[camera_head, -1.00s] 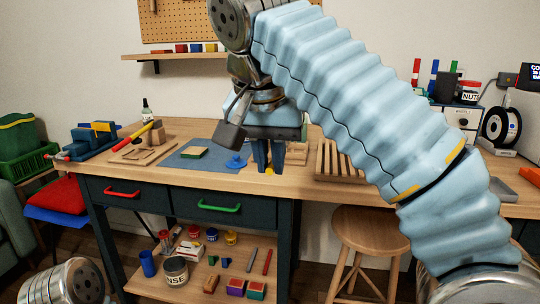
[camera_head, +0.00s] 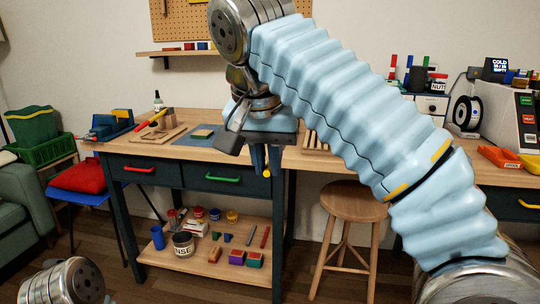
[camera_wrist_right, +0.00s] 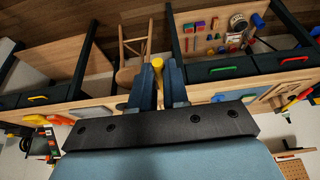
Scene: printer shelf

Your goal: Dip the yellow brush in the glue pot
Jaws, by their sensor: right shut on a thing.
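My right gripper (camera_head: 267,168) hangs in front of the bench's drawer front, fingers pointing down. It is shut on a small yellow thing, taken as the yellow brush (camera_head: 266,174); only its yellow end shows past the fingers. In the right wrist view the yellow piece (camera_wrist_right: 157,68) sits between the fingertips. On the lower shelf stand a blue cup (camera_head: 157,237), a dark can with a white label (camera_head: 183,246) and several small coloured pots (camera_head: 214,214). I cannot tell which of these, if any, is the glue pot. My left gripper is out of view.
The wooden bench (camera_head: 205,151) carries a blue mat (camera_head: 190,139) and wooden blocks. A round stool (camera_head: 353,200) stands at the right of the shelf (camera_head: 180,264). A red bag (camera_head: 84,176) and green crate (camera_head: 45,150) are at left. The floor in front is clear.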

